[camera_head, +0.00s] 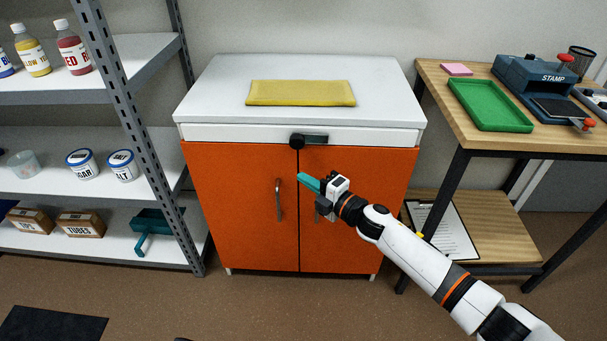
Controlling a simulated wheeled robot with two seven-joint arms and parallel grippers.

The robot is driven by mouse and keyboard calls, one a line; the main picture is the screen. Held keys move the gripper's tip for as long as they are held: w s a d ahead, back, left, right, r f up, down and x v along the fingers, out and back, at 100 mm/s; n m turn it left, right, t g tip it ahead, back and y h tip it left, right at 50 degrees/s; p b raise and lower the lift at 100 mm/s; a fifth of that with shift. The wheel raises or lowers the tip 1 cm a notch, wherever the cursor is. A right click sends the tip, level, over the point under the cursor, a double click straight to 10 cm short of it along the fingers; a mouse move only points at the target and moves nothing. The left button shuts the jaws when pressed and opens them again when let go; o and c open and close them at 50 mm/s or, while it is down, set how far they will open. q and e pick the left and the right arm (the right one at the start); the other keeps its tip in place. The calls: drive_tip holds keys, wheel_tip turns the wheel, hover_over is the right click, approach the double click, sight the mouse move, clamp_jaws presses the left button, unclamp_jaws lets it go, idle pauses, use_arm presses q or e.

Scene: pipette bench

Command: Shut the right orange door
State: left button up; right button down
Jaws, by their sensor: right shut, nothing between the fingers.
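The white-topped cabinet (205,95) has two orange doors side by side. The right orange door (350,240) looks level with the left orange door (235,215), with a thin dark seam between them; I cannot tell if a small gap is left. My right gripper (309,183), with teal fingers, is shut and empty in front of the right door near the seam. I cannot tell if it touches the door. My left gripper is not in view.
A black knob with a dark grey bar (316,139) sits at the cabinet's top rail above the seam. A folded yellow cloth (301,93) lies on top. A grey shelf unit (150,150) stands left, a wooden table (450,108) right. The floor in front is mostly clear.

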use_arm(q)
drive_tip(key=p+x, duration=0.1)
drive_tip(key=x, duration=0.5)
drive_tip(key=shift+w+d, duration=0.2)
use_arm(e)
drive_tip(key=v, duration=0.8)
drive_tip(key=shift+s+d+f, duration=0.25)
drive_tip(key=shift+s, duration=0.15)
